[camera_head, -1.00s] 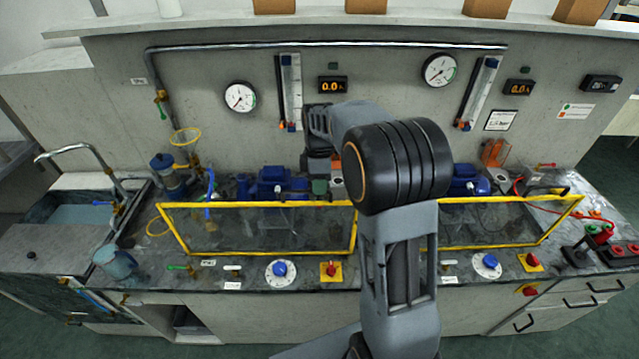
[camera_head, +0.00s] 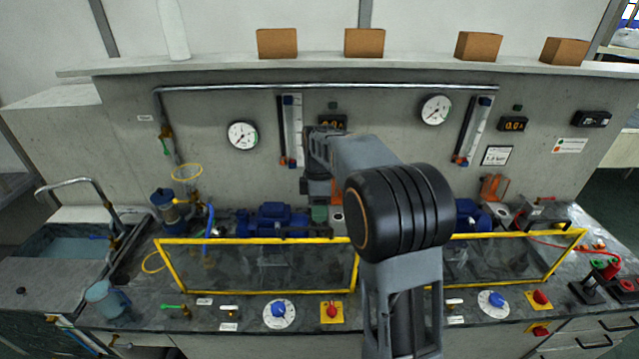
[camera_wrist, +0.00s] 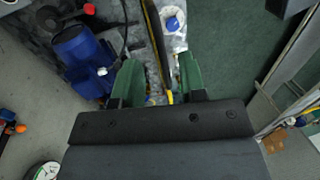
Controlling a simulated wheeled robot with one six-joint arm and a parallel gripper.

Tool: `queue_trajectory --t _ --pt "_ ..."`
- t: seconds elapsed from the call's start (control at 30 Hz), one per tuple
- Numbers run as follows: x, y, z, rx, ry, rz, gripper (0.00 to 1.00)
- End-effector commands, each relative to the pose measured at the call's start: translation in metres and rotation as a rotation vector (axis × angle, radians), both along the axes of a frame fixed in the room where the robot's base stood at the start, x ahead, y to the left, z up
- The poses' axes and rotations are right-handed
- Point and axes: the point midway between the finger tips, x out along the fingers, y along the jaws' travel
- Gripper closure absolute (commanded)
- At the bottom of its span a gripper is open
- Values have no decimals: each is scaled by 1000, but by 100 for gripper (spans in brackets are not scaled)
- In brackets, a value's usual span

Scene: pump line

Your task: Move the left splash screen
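The left splash screen (camera_head: 257,293), a clear panel in a yellow frame, stands upright at the left front of the bench, before a blue pump. My arm covers the area just right of it. My gripper (camera_wrist: 157,73) shows two green fingers, open and apart, in the wrist view. The screen's yellow edge (camera_wrist: 154,35) runs between or below them; I cannot tell whether they touch it. In the head view, green at my gripper (camera_head: 319,213) shows just above and behind the screen's top bar near its right end.
A second yellow-framed screen (camera_head: 512,262) stands to the right, partly behind my arm. A blue pump (camera_head: 272,220) is behind the left screen; a blue dial (camera_head: 278,310) and red switch (camera_head: 331,311) are before it. A sink (camera_head: 75,243) is at the left.

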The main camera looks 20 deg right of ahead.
Motion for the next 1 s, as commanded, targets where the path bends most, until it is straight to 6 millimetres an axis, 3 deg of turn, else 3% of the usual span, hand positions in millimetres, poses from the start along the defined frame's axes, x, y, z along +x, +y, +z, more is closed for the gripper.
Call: queue_trajectory --t 0.3,0.5,0.7,1.0 --pt "13 -5 64 -1 -4 -1 62" --pt "17 -7 89 0 -2 -1 62" --pt "19 -7 101 0 -1 -2 62" --pt "19 -8 102 0 -1 -2 62"
